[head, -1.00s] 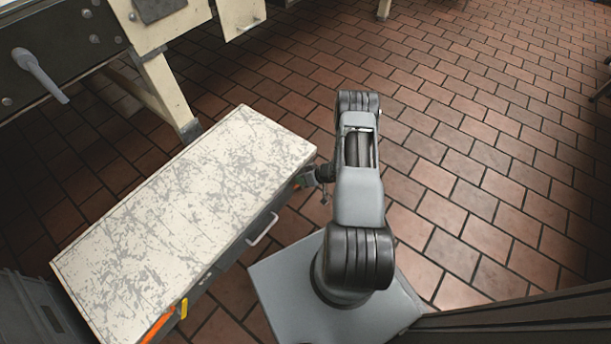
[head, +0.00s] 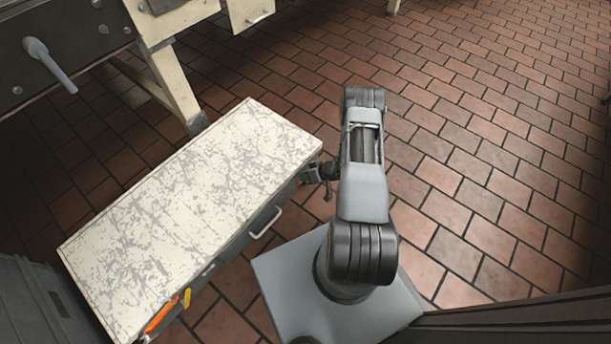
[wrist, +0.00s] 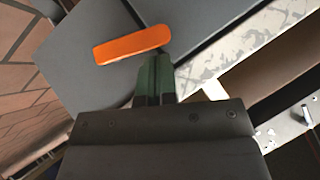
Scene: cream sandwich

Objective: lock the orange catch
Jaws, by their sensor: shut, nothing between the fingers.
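An orange bar-shaped catch (wrist: 132,45) lies across a grey face in the wrist view, slightly tilted. My gripper (wrist: 155,60) is shut and empty, its dark green fingertips at the bar's right end; I cannot tell whether they touch it. In the head view my gripper (head: 322,173) is at the far right corner of a scuffed white-topped chest (head: 190,210), partly hidden by my arm. A small orange-red bit (head: 303,178) shows beside it there. Another orange piece (head: 162,314) sits at the chest's near end.
A yellow piece (head: 187,298) and a grey pull handle (head: 265,223) are on the chest's front side. A grey crate (head: 40,300) stands at the lower left. A cream-framed machine (head: 180,95) stands behind. Brick-tiled floor (head: 490,150) is clear to the right.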

